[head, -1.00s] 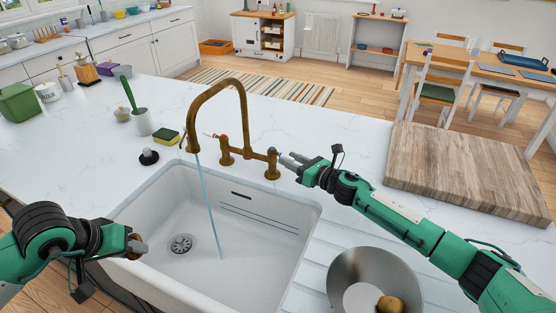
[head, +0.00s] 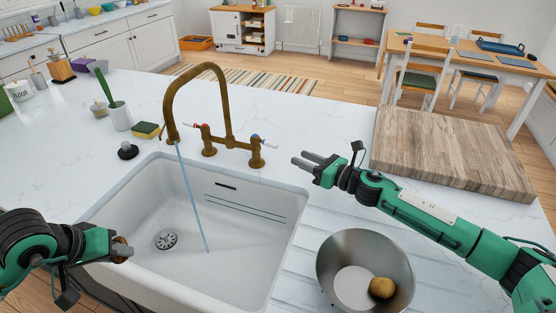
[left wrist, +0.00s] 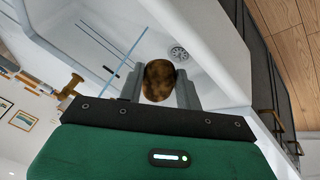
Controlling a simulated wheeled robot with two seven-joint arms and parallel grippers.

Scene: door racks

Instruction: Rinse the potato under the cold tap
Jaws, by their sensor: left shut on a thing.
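My left gripper (head: 124,248) is shut on a brown potato with dark patches. In the left wrist view the potato (left wrist: 158,80) sits between the two fingers. It is held at the left side of the white sink (head: 290,218), apart from the water. The brass tap (head: 228,105) stands behind the sink, with a red-marked lever on the left and a blue-marked lever (head: 262,140) on the right. A thin blue water stream (head: 192,195) falls from its spout into the basin. My right gripper (head: 306,163) is open and empty, right of the blue-marked lever, not touching it.
A metal bowl (head: 330,262) with another, lighter potato (head: 381,287) stands on the drainer at right. A wooden board (head: 450,155) lies behind my right arm. A sponge (head: 146,130), black plug (head: 128,151) and brush pot (head: 120,116) stand left of the tap.

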